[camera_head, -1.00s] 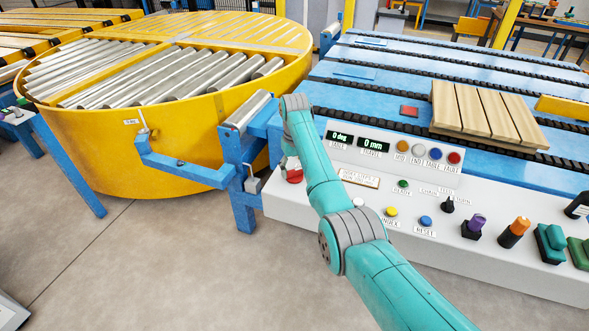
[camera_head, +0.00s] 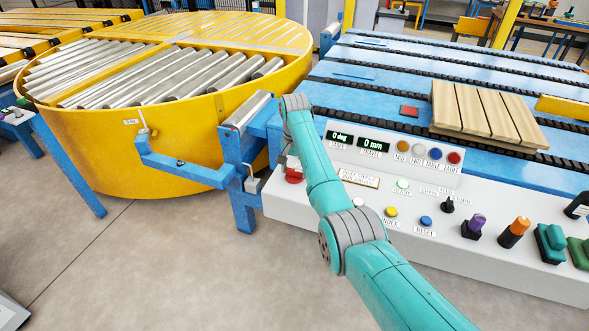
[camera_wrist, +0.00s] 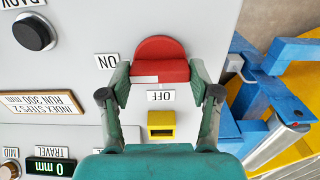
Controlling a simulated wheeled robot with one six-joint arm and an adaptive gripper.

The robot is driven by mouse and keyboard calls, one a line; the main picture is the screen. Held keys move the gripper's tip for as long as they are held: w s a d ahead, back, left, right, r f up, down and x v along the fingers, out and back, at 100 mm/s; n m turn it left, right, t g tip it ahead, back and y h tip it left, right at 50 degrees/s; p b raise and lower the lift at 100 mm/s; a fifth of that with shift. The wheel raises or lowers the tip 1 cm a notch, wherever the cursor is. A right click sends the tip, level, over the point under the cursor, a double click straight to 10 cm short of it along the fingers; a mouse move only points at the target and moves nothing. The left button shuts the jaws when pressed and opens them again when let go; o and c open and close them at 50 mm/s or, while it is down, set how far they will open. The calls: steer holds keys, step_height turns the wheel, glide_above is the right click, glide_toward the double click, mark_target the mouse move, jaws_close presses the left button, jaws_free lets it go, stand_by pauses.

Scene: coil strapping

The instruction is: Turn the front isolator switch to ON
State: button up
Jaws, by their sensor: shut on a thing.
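The front isolator switch is a red handle (camera_wrist: 160,58) in the wrist view, and part of it (camera_head: 293,173) shows beside my arm in the head view. Its long side lies across the wrist picture. An ON label (camera_wrist: 107,61) is to its left, and an OFF label (camera_wrist: 160,97) is just below it. My gripper (camera_wrist: 161,76) is shut on the red handle, one finger on each side. I cannot tell the exact angle of the handle's pointer.
A yellow block (camera_wrist: 161,124) and a black knob (camera_wrist: 33,34) are nearby on the white panel. A blue frame (camera_wrist: 262,95) stands to the right in the wrist view. Buttons and switches fill the panel's right side.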

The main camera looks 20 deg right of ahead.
mark_target(295, 171)
stand_by(0.3)
steer(key=o, duration=1.1)
steer(key=shift+o, duration=0.2)
step_height(295, 171, up, 12)
steer(key=shift+s+f, duration=0.1)
